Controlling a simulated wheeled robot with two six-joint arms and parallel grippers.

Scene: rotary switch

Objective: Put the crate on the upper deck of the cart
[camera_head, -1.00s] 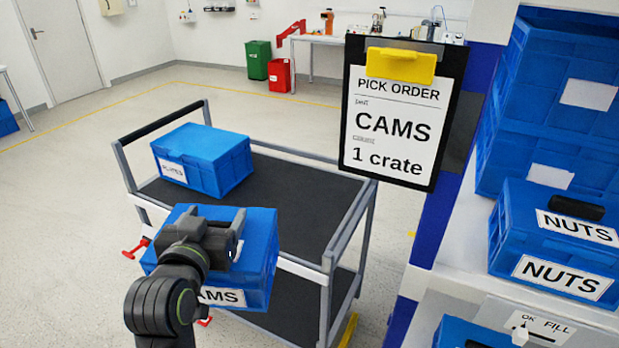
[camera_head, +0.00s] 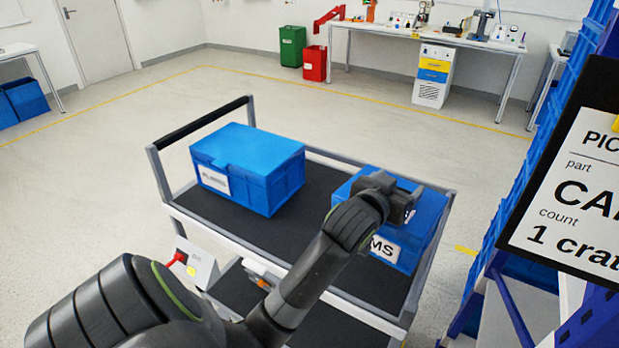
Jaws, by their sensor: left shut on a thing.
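The blue crate (camera_head: 424,219) with a label ending in "MS" is at the right end of the cart's dark upper deck (camera_head: 268,238). My left gripper (camera_head: 405,199) is shut on this crate at its top, and my arm hides part of its front and label. The crate appears level and at deck height; whether its base touches the deck is hard to tell. The grey-framed cart (camera_head: 184,213) stands in front of me. My right gripper is not in view.
Another blue crate (camera_head: 250,165) sits on the left half of the upper deck, with a gap between the two. A pick order board (camera_head: 575,200) reading "1 crate" hangs at the right, by the blue rack. Open floor (camera_head: 400,120) lies behind the cart.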

